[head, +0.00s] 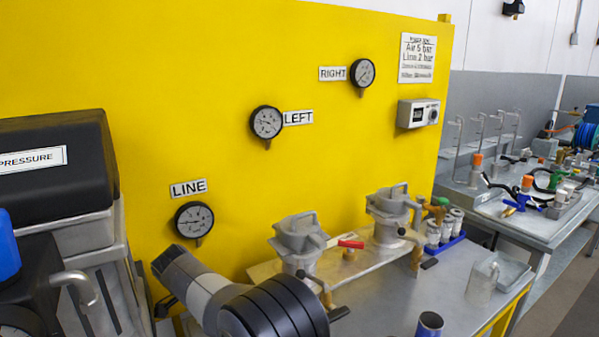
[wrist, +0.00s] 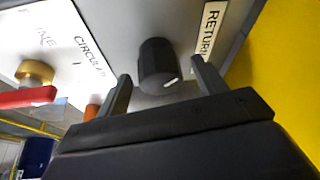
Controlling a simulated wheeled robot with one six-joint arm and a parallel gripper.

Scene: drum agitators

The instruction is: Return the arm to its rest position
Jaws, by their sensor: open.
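My gripper (wrist: 160,70) is open and empty in the wrist view, with its two dark fingers spread apart. A black knob (wrist: 157,66) with a white mark shows between the fingertips, with a gap on either side. How far the fingertips are from the knob in depth I cannot tell. In the head view, what looks like part of my arm (head: 205,290), grey with a black ringed end, reaches across the lower middle in front of the yellow panel. My gripper is not visible there.
In the wrist view, a RETURN label (wrist: 208,30) and a red lever (wrist: 28,97) with a brass hub flank the knob. In the head view, the yellow panel (head: 200,60) carries gauges. A metal bench (head: 390,290) holds two lidded metal vessels and a blue rack (head: 445,243).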

